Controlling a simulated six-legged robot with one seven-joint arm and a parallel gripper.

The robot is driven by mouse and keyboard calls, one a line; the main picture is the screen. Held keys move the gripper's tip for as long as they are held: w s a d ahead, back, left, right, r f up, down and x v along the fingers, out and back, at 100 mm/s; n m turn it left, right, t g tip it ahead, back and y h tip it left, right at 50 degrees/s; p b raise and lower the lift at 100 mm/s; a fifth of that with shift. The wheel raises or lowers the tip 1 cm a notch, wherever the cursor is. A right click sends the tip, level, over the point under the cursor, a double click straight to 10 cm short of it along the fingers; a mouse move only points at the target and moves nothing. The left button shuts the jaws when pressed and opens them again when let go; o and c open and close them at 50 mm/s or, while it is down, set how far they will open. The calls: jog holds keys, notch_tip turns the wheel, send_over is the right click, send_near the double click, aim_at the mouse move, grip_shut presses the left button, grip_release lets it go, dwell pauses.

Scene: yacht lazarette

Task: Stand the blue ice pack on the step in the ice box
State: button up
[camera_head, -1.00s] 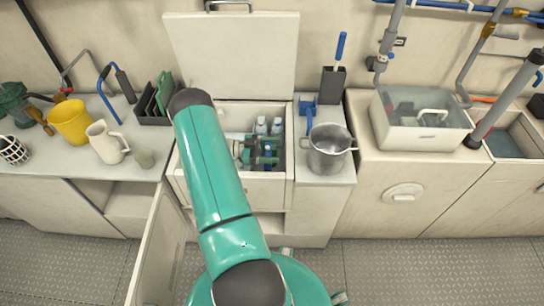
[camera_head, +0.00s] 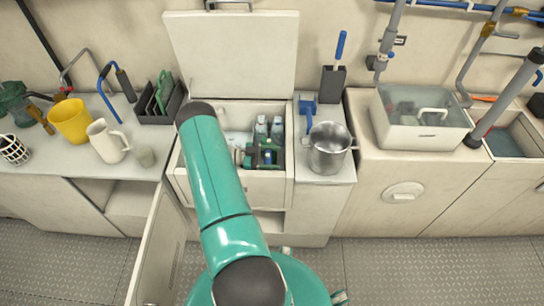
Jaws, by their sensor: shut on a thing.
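The ice box (camera_head: 285,108) is open in the middle of the counter, with its white lid (camera_head: 232,50) raised behind it. My gripper (camera_head: 265,155) is down inside the box opening, partly hidden by my own green arm. It is shut on the blue ice pack (camera_head: 268,156), of which only a small blue patch shows between the fingers. I cannot tell whether the pack touches anything below it. The step in the box is mostly hidden by my arm and gripper. Several pale bottles (camera_head: 277,126) stand at the back right of the box.
A steel pot (camera_head: 328,148) stands close to the right of the box, with a blue-handled brush in a dark holder (camera_head: 333,80) behind it. A dark rack (camera_head: 158,108), white jug (camera_head: 107,142) and yellow bucket (camera_head: 70,120) stand left. A cabinet door (camera_head: 160,250) hangs open below.

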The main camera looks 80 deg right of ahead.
jog(key=o, duration=1.5)
jog(key=shift+r, duration=0.1)
jog(key=shift+w+r, duration=0.2)
jog(key=shift+r, duration=0.4)
jog(key=v, duration=0.7)
jog(key=shift+w+f, duration=0.1)
